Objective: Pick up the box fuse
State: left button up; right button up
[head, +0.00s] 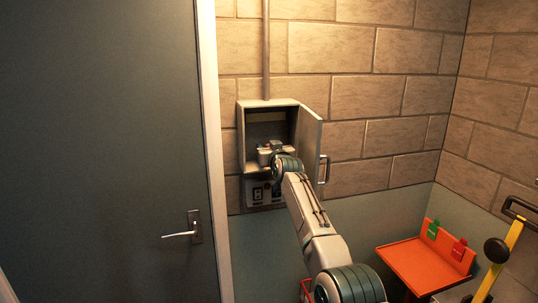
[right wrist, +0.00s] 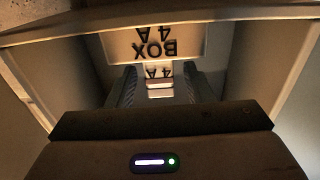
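The box fuse (right wrist: 160,88) is a small pale block. It shows in the right wrist view under an upside-down "4 A" marking, in front of a panel marked "BOX 4A" (right wrist: 155,45). My right gripper (right wrist: 160,78) has one dark finger on each side of the fuse, with gaps visible between the fingers and the block. In the head view, my right gripper (head: 264,152) reaches into the open grey wall box (head: 244,140). The fuse is too small and too covered there to make out. My left gripper is not in view.
The wall box's door (head: 310,145) stands open to the right, close to my right arm. A panel with a switch (head: 258,194) is below the box. A grey door (head: 110,150) is at left. An orange tray (head: 415,265) with green and red items stands at lower right.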

grip_shut()
jog(key=shift+r, duration=0.1)
